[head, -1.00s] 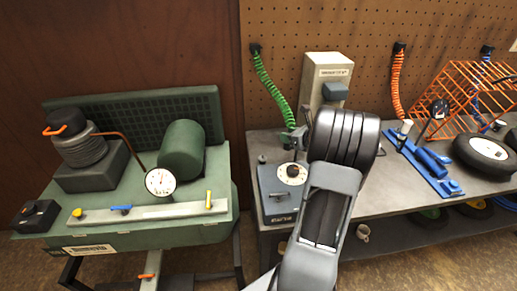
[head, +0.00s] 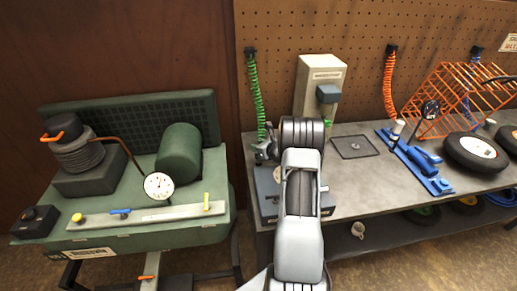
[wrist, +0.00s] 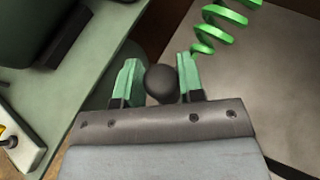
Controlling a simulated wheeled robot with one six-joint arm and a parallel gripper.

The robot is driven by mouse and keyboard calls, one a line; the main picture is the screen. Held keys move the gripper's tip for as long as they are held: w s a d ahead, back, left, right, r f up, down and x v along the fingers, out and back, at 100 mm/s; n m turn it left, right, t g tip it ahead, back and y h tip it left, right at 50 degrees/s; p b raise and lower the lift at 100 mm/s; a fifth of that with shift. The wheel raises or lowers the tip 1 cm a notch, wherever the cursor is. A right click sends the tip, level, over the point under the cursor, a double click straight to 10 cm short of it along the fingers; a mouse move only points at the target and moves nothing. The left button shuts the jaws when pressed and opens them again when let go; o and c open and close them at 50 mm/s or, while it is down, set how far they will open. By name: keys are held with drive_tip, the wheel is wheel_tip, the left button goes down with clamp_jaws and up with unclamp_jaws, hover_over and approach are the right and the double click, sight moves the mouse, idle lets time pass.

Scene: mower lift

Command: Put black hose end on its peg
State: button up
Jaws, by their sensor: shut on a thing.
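The black hose end (wrist: 161,83) shows as a dark round piece between the two green fingers of my gripper (wrist: 158,72) in the wrist view. My gripper is shut on it. The coiled green hose (wrist: 222,22) comes from the upper right down to the right finger. In the head view the green hose (head: 256,95) hangs from a black mount on the pegboard down to my gripper (head: 265,151). There my gripper is over the left end of the bench, and the hose end is too small to make out. I cannot pick out its peg.
A grey upright unit (head: 318,88) stands just behind my arm. A blue-grey box (head: 268,187) is partly hidden under it. The green machine (head: 145,235) is at the left across a gap. A flat dark square (head: 355,147) and blue tool (head: 425,165) lie to the right.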

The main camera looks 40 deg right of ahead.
drive_tip(key=shift+f, duration=0.75)
drive_tip(key=shift+f, duration=0.2)
drive_tip(key=o, duration=1.1)
drive_tip(key=shift+c, duration=0.2)
drive_tip(key=shift+r, duration=0.15)
